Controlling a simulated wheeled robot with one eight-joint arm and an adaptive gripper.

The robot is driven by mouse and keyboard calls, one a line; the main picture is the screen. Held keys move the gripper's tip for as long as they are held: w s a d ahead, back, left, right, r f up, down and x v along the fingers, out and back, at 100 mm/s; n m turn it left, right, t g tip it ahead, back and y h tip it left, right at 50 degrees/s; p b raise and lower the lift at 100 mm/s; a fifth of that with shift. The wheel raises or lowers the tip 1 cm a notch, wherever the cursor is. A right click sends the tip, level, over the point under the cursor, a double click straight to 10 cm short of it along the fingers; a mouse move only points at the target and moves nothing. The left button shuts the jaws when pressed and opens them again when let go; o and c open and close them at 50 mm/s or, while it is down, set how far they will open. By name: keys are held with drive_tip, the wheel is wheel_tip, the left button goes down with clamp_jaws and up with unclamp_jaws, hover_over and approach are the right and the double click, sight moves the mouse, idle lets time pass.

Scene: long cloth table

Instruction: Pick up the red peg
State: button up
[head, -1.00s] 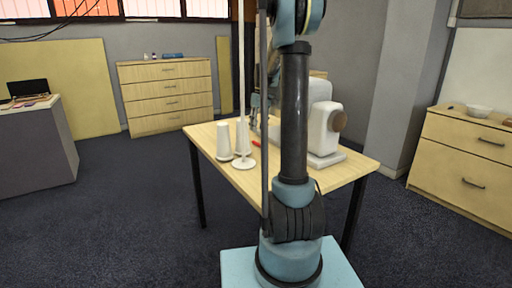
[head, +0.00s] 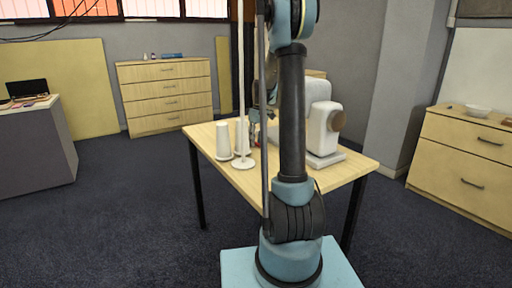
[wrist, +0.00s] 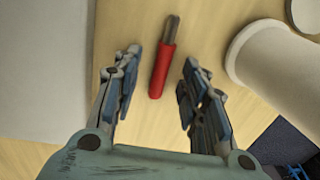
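The red peg (wrist: 162,72) lies on the wooden table in the wrist view, with a narrow dark-metal end pointing up the picture. My gripper (wrist: 162,62) is open, one finger on each side of the peg, with visible gaps and no contact that I can see. How far the fingertips are above the table is hard to tell. In the head view my gripper (head: 254,130) is low over the table behind the white stand pole, and the peg is mostly hidden there.
A white cone spool (wrist: 275,62) stands close right of my right finger; another cone (head: 223,141) and the stand's base (head: 243,163) show in the head view. A white sewing machine (head: 324,130) stands on the table's right. The table's front (head: 280,181) is clear.

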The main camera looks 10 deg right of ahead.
clamp_jaws()
